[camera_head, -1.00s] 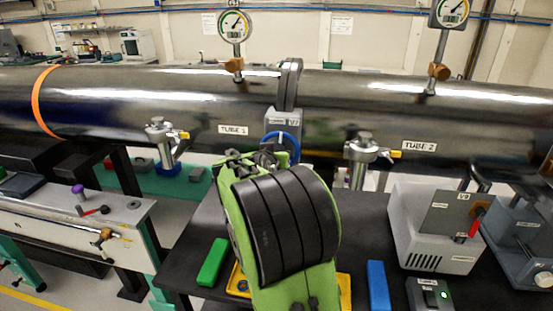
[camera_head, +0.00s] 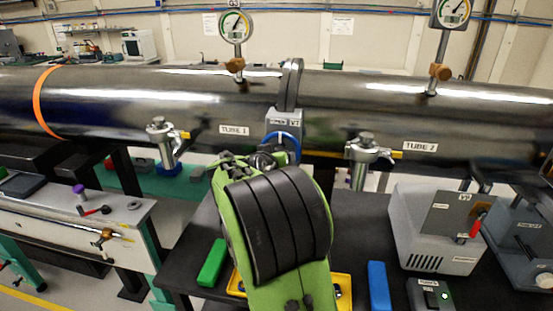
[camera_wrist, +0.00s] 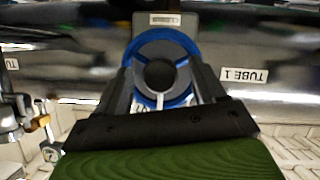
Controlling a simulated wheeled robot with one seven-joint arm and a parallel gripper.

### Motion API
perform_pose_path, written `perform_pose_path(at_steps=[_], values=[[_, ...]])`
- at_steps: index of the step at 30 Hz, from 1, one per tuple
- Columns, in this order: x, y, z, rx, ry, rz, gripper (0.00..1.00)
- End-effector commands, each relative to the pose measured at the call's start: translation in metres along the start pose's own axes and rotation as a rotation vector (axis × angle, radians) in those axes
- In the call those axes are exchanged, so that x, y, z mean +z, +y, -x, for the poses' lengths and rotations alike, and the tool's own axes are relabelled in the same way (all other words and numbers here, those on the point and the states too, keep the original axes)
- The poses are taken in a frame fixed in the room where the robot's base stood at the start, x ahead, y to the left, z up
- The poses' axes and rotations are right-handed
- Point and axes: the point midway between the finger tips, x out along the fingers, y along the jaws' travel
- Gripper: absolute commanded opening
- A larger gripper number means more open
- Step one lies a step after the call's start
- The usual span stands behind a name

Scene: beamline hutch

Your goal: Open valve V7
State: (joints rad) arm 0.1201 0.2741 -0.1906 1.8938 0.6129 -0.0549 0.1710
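Valve V7 is a grey block (camera_head: 284,122) between the two tubes, with a blue handwheel (camera_head: 292,141) on its front. In the wrist view the blue handwheel (camera_wrist: 145,101), with its dark hub, faces me nearly straight on. My gripper (camera_wrist: 163,78) is open, its two grey fingers far apart on either side of the wheel. I cannot tell whether they touch the rim. A small label (camera_wrist: 166,19) on the valve block is above the wheel and too blurred to read surely. In the head view my green and black wrist hides the fingers and the wheel's lower part.
TUBE 1 (camera_head: 130,105) and TUBE 2 (camera_head: 420,110) run across the view, with gauges (camera_head: 235,27) on top. Metal fittings (camera_head: 162,140) flank the valve. A black table (camera_head: 350,220) below bears a green block (camera_head: 212,262), a blue block (camera_head: 378,285) and a grey box (camera_head: 430,230).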

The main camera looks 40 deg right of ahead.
Motion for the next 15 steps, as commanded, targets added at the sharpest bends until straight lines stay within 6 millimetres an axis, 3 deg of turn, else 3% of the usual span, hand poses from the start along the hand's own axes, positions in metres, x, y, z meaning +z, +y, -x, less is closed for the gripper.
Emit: perform_pose_path(at_steps=[8, 11, 15], values=[[-0.002, 0.0, 0.005, -0.002, 0.006, -0.003, 0.69], [-0.003, -0.001, 0.022, -0.005, 0.008, -0.003, 0.69], [-0.002, -0.001, 0.061, -0.008, 0.008, -0.004, 0.69]])
